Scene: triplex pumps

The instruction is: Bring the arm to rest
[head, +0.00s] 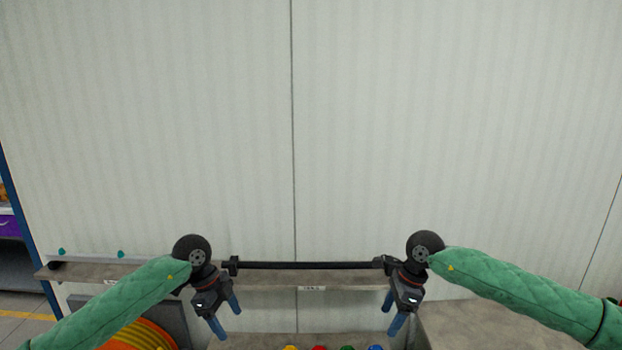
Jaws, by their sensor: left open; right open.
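My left gripper (226,316) hangs at the lower left of centre, its blue fingers pointing down and apart, with nothing between them. My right gripper (392,315) hangs at the lower right of centre in a near mirror pose, its blue fingers also apart and empty. Both arms have green quilted sleeves and come in from the lower corners. The two grippers are well apart from each other.
A narrow shelf (270,283) runs along the pale panelled wall (400,120). A long black bar (305,265) spans between the wrists at shelf height. Several coloured tops, one red (319,348), show at the bottom edge. An orange coil (138,335) is lower left.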

